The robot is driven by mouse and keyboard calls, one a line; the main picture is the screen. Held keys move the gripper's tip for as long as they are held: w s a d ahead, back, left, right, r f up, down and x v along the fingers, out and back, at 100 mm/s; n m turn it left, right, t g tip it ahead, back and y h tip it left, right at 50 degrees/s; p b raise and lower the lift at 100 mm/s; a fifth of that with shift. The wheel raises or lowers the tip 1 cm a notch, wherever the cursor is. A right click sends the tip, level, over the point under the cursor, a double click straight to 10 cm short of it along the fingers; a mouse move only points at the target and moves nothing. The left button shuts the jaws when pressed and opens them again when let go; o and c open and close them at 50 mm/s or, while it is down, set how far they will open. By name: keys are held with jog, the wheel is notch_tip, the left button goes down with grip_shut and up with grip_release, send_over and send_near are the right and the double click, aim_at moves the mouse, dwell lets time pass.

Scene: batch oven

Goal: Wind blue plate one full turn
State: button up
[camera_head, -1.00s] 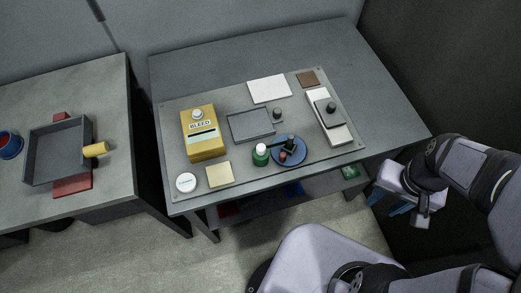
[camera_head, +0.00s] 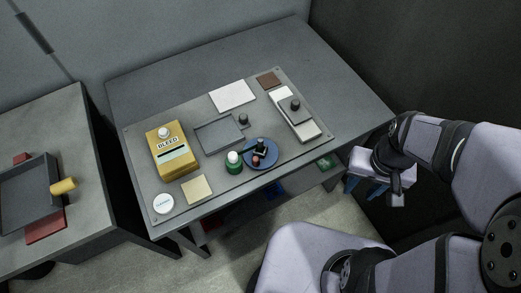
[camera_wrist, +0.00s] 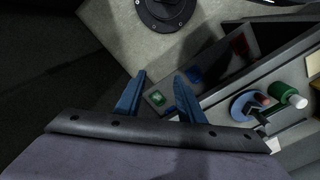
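The blue plate (camera_head: 272,158) is a round blue disc near the front edge of the grey board on the table. A dark crank-like piece (camera_head: 261,146) and a small reddish knob (camera_head: 256,160) stand on it. The plate also shows at the right of the wrist view (camera_wrist: 237,106). My gripper (camera_head: 368,188) is right of the table, off its front right corner, well apart from the plate. In the wrist view its two blue fingers (camera_wrist: 160,92) are spread with nothing between them.
A green bottle with white cap (camera_head: 234,166) stands close left of the plate. The yellow BLEED box (camera_head: 171,152), a grey tray (camera_head: 218,134) and a white block with dark slider (camera_head: 308,127) share the board (camera_head: 140,175). A side table (camera_head: 95,215) stands left.

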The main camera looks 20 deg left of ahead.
jog(key=n+b, duration=0.3)
jog(key=b, duration=1)
send_over(256, 158)
notch_tip(256, 158, down, 2)
jog(key=shift+a, duration=0.1)
jog(key=shift+f, duration=3.65)
grip_shut()
